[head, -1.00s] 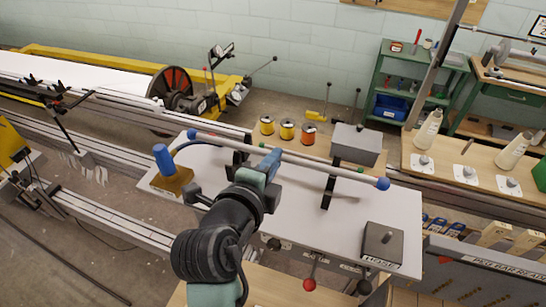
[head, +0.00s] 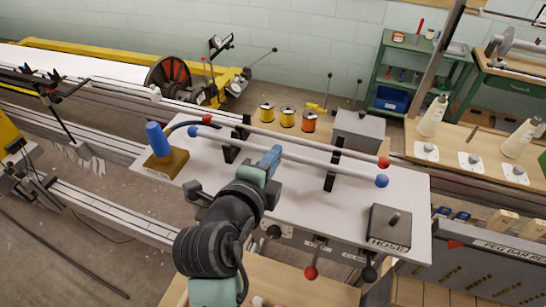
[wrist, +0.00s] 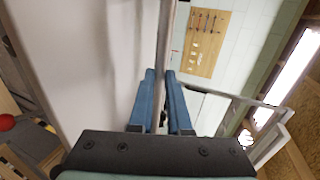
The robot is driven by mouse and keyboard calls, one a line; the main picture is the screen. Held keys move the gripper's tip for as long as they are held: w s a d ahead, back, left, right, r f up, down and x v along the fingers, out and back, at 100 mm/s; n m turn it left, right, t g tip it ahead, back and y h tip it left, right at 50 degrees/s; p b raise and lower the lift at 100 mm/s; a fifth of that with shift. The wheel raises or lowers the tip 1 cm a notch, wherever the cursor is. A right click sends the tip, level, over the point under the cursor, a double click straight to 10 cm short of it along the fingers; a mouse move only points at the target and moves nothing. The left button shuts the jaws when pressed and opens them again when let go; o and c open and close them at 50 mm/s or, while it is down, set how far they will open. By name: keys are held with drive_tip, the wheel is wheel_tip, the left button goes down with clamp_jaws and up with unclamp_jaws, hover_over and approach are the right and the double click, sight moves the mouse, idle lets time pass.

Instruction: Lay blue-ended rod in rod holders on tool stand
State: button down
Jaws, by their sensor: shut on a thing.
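The blue-ended rod (head: 325,168) is a long pale rod with a blue ball at each end. My gripper (head: 273,158) is shut on it near its middle. The rod runs between the blue fingertips (wrist: 160,74) in the wrist view. In the head view it crosses in front of the two black rod holders, left (head: 232,154) and right (head: 331,179), on the white-topped tool stand (head: 290,212). A red-ended rod (head: 300,140) lies just behind it, nearly parallel. I cannot tell whether the blue-ended rod touches the holders.
A blue cylinder on a brown base (head: 165,163) stands at the stand's left end. A grey box (head: 358,136) and several thread spools (head: 288,117) are behind the rods. A dark block labelled HOSE (head: 390,227) sits at the front right. The stand's front middle is clear.

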drive_tip(key=shift+f, duration=0.15)
drive_tip(key=c, duration=0.8)
unclamp_jaws()
drive_tip(key=shift+s, duration=0.1)
drive_tip(key=b+v, duration=0.4)
drive_tip(key=v, duration=0.9)
